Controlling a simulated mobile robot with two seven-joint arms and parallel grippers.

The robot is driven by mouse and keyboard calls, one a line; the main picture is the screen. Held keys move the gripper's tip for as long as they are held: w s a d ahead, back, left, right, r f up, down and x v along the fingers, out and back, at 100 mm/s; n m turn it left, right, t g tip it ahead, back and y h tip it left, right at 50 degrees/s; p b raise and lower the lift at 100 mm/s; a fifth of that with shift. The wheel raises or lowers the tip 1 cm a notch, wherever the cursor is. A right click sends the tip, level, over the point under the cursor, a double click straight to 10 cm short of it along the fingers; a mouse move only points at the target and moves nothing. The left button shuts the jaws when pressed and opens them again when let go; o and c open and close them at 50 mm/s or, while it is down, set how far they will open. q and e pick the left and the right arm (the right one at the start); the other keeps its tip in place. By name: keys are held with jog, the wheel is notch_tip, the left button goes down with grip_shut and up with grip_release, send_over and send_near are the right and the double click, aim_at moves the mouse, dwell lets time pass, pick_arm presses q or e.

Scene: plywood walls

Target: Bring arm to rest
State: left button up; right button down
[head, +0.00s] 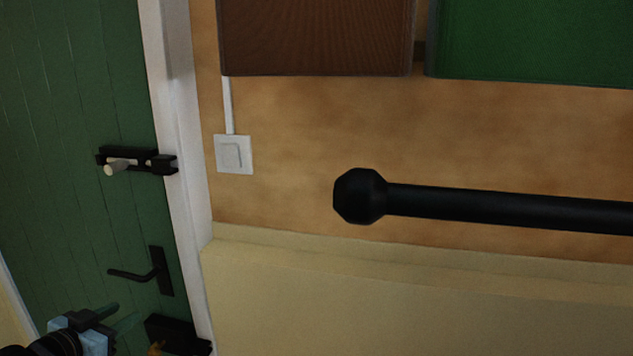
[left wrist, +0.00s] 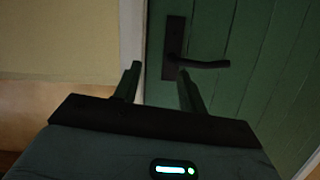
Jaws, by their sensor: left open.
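My left gripper (head: 122,316) is at the lower left of the head view, in front of the green door (head: 75,90). In the left wrist view its two fingers (left wrist: 160,69) stand apart with nothing between them. The black door handle (head: 140,273) is above the gripper in the head view. In the left wrist view the handle (left wrist: 200,64) is just beyond the right finger; I see no clear contact. My right gripper is in neither view.
A black bolt (head: 137,160) with a pale knob is on the door. A black lock box (head: 178,335) sits low by the white frame (head: 176,120). A light switch (head: 233,154) is on the wall. A black bar (head: 500,208) with a knobbed end crosses the right side.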

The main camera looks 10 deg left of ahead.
pick_arm(q)
jog(key=s+d+f+g, duration=0.1)
jog(key=s+d+f, duration=0.25)
jog(key=f, duration=0.45)
jog(key=s+d+f+g, duration=0.1)
jog(key=s+d+f, duration=0.1)
jog(key=s+f, duration=0.35)
jog(key=s+d+f+g+h, duration=0.1)
jog(key=s+d+f+g, duration=0.2)
jog(key=s+d+f, duration=1.5)
jog(key=shift+s+d+g, duration=0.4)
jog(key=shift+s+d, duration=0.3)
jog(key=shift+d, duration=0.35)
